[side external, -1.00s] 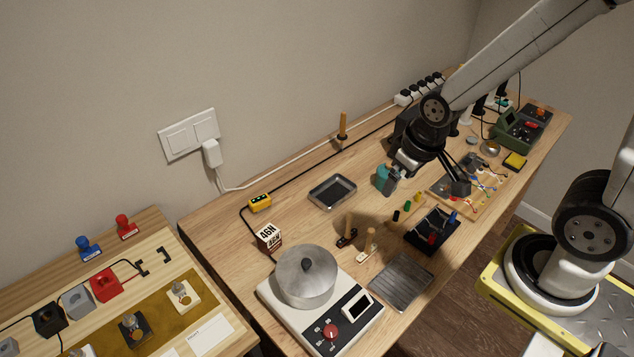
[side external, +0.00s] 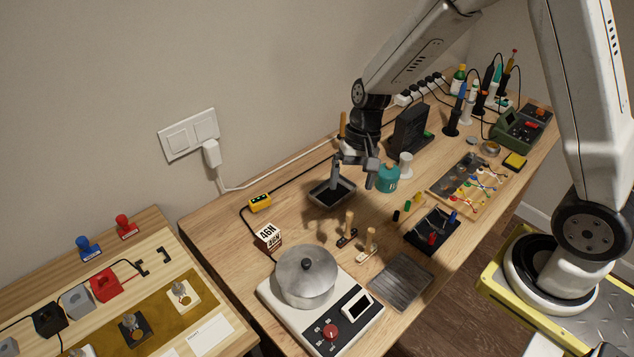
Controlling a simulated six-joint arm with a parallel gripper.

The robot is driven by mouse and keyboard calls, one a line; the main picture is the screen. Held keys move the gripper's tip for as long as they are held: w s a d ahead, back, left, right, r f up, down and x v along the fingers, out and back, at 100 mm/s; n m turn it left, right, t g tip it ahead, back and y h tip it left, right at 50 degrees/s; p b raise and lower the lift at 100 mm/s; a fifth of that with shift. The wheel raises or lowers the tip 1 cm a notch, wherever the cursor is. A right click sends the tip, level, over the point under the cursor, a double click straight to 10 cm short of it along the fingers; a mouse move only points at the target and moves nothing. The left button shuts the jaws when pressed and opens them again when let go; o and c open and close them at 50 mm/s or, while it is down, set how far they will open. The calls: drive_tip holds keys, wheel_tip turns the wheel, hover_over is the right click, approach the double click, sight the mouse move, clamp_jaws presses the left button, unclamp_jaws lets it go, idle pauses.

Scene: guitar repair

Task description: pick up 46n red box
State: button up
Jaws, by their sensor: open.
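A small box (side external: 268,236) with black lettering on white faces stands on the wooden bench, left of centre. The lettering appears upside down and reads like 46N; a darker reddish-brown shade shows at its edges. It sits just behind the pot (side external: 305,277). My gripper (side external: 350,182) is open and empty, pointing down above the dark metal tray (side external: 318,198), to the right of and farther back than the box. One finger overlaps the tray in the picture; its height above it is hard to tell.
A scale-like white appliance (side external: 340,338) carries the pot. A yellow device (side external: 260,203) with a black cable lies behind the box. Small wooden-handled stamps (side external: 348,232) stand right of the box. A teal bottle (side external: 388,178) is right of my gripper. Bare wood lies between tray and box.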

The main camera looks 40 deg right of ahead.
drive_tip(key=w+a+f+m+g+y, duration=0.1)
drive_tip(key=w+a+f+m+y, duration=0.35)
drive_tip(key=w+f, duration=0.3)
drive_tip(key=m+y, duration=0.5)
approach(273, 228)
drive_tip(key=a, duration=0.1)
drive_tip(key=s+a+f, duration=0.1)
drive_tip(key=shift+s+a+h, duration=0.15)
drive_tip(key=shift+a+h, duration=0.1)
drive_tip(key=shift+a, duration=0.15)
drive_tip(key=shift+w+a+f+m+y, duration=0.25)
drive_tip(key=shift+w+f+m+y, duration=0.2)
drive_tip(key=shift+f+y, duration=0.3)
drive_tip(key=shift+r, duration=0.1)
drive_tip(key=shift+x, duration=1.3)
drive_tip(key=shift+x, duration=2.6)
